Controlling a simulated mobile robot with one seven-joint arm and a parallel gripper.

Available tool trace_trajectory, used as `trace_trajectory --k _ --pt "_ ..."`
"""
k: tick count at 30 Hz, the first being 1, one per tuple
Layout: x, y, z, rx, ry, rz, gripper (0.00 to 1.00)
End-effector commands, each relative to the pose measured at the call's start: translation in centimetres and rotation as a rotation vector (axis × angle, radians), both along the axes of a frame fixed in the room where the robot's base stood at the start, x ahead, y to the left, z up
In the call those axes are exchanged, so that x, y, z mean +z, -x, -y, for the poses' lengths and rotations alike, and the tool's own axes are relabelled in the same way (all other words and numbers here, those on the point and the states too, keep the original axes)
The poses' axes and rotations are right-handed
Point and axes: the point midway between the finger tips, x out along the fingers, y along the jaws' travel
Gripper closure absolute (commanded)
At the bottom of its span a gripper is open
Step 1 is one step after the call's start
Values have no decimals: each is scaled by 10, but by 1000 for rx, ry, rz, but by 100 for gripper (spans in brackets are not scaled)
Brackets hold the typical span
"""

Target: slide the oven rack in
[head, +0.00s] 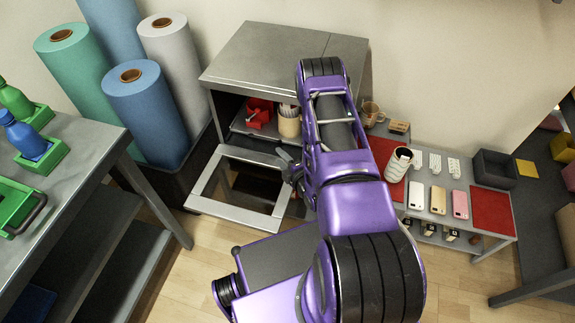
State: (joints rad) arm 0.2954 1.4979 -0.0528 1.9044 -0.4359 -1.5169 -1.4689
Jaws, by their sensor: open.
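The oven is a grey metal cabinet (262,55) against the wall, with its door (207,208) folded down and open. The oven rack (240,129) shows in the opening as a grey shelf. A red object (259,112) and a beige cup-like holder (289,126) with sticks in it stand on the rack. The rack's right part is hidden behind my purple arm. How far the rack sticks out is hard to tell. My gripper (284,160) is open, over the lowered door, just in front of and below the rack's front edge. Whether it touches the rack is unclear.
Rolls of blue, green and white material (148,100) stand left of the oven. A grey bench (85,150) with bottles (32,140) is at the left.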

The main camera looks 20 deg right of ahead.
Motion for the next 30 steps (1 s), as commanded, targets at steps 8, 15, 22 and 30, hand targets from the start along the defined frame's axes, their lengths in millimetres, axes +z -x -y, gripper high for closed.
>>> trace_trajectory --k 8,15,22,30 --pt "3 20 2 -1 0 -2 55" --pt "5 36 5 -1 0 -1 55" --pt "6 42 6 -1 0 0 55" --pt "5 41 5 1 0 0 55"
